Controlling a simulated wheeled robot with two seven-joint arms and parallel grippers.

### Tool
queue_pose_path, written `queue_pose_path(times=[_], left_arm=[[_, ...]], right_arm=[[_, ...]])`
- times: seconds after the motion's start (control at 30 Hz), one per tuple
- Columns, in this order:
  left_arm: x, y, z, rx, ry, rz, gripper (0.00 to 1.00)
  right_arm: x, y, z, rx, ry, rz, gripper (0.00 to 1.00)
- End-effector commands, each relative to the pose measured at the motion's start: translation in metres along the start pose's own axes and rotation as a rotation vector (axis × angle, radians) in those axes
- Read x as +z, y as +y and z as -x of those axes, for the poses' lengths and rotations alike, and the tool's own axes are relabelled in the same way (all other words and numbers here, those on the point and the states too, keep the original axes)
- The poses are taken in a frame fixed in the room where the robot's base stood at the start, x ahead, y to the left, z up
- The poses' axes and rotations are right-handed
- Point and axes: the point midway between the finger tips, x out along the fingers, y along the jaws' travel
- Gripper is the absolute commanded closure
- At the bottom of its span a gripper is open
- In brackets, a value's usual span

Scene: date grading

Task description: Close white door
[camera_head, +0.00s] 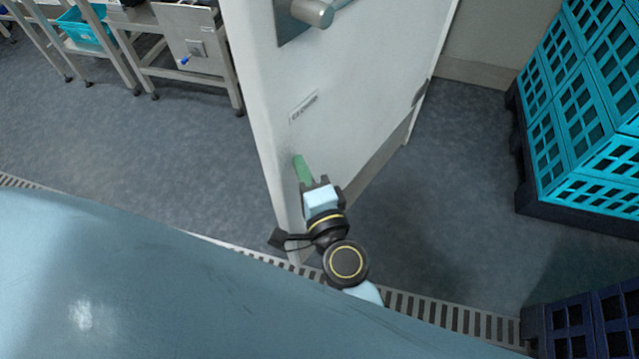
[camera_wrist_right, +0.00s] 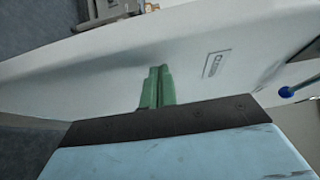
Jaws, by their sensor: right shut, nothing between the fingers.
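The white door (camera_head: 345,80) stands ajar in the head view, with a metal handle (camera_head: 314,12) at the top and a small label (camera_head: 304,106) on its face. My right gripper (camera_head: 299,160) is shut and empty, its green fingertips at the lower part of the door face. In the right wrist view the green fingers (camera_wrist_right: 157,88) lie together in front of the white door (camera_wrist_right: 100,75), left of the label (camera_wrist_right: 216,63). Whether the tips touch the door I cannot tell. My left gripper is not in view.
Stacked turquoise crates (camera_head: 590,100) on a dark pallet (camera_head: 575,220) stand at the right. Dark blue crates (camera_head: 580,332) are at the bottom right. A floor drain grate (camera_head: 440,312) runs past the door's foot. Steel tables (camera_head: 180,70) stand at the upper left, with open floor before them.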

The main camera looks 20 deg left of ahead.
Motion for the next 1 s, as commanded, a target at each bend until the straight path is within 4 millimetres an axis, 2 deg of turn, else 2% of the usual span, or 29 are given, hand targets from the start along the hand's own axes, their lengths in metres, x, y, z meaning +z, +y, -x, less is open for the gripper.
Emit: queue_pose_path(times=[0.2, 0.67, 0.77, 0.93, 1.0], left_arm=[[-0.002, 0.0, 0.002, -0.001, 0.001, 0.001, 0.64], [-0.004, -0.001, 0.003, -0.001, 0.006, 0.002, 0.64], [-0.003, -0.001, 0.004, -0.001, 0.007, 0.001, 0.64], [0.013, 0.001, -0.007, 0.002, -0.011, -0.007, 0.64], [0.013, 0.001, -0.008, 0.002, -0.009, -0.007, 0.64]], right_arm=[[0.003, 0.0, -0.01, 0.0, 0.009, -0.001, 1.0], [0.002, 0.0, -0.008, 0.0, 0.008, 0.0, 1.0], [-0.003, 0.001, 0.0, 0.002, 0.007, 0.002, 1.0], [-0.018, 0.0, 0.026, 0.002, 0.002, 0.004, 1.0], [-0.009, 0.001, 0.044, 0.004, 0.001, 0.001, 1.0]])
